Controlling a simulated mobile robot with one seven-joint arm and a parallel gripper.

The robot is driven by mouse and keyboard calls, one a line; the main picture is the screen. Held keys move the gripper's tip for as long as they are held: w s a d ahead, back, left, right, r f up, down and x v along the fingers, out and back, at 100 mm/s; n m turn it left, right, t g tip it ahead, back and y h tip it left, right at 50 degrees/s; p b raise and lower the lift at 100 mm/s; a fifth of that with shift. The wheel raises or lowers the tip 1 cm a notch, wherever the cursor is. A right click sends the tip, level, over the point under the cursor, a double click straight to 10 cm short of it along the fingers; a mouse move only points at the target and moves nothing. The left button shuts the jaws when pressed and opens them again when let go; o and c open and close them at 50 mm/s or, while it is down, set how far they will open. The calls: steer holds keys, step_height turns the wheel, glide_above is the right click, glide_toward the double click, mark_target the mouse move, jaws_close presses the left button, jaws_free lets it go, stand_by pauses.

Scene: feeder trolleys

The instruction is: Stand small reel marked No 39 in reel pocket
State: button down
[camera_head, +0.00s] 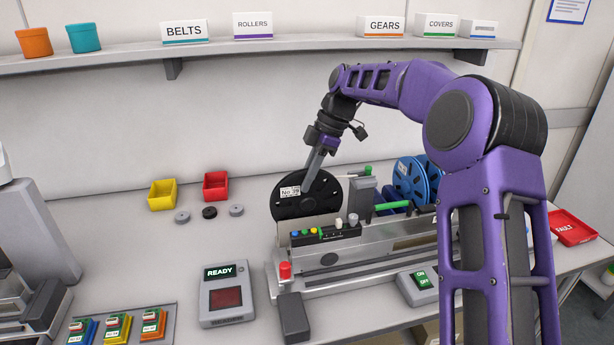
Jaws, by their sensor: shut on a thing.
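The small black reel (318,205) stands upright at the left end of the grey feeder trolley (375,262). A white label on it appears to read No 39. My gripper (314,178) comes down from above and is shut on the reel near its upper middle. The reel's lower edge is hidden behind the trolley's front and its button row, so I cannot tell whether it rests in the reel pocket. The pocket itself is not clearly visible. A blue reel (405,180) stands farther right on the trolley, partly hidden by my arm.
A READY box (225,296) stands left of the trolley. Yellow (162,195) and red (215,186) bins stand behind, with small discs before them. An ON/OFF switch box (420,283) is at front right, a red FAULT tray (572,228) at far right.

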steer(key=shift+f, duration=0.4)
stand_by(0.3)
steer(key=c, duration=0.8)
jaws_free()
